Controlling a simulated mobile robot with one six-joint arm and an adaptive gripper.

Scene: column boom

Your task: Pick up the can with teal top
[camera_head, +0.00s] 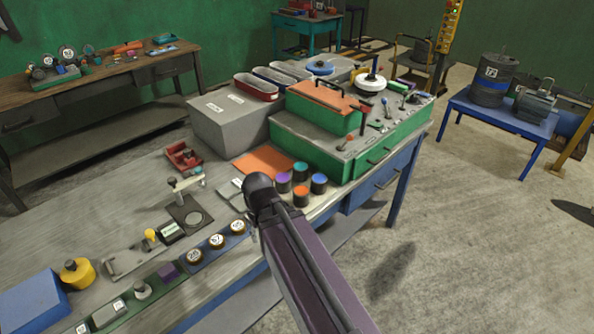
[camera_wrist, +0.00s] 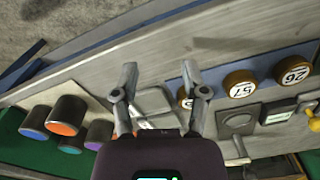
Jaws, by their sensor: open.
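The can with the teal top (camera_head: 300,170) stands on the workbench in a close group with a purple-topped can (camera_head: 283,182), a blue-topped can (camera_head: 319,183) and an orange-topped can (camera_head: 301,196). It is at the back of this group. In the wrist view the teal-topped can (camera_wrist: 71,148) is at the lower left, partly hidden by the others. My gripper (camera_wrist: 160,76) is open and empty, with its two fingers apart over the bench, to the right of the cans in that view.
A green toolbox unit (camera_head: 322,150) stands right behind the cans, and an orange mat (camera_head: 262,164) lies beside them. Numbered round pieces sit in a blue tray (camera_head: 236,248) along the front edge. A grey box (camera_head: 228,118) stands farther back.

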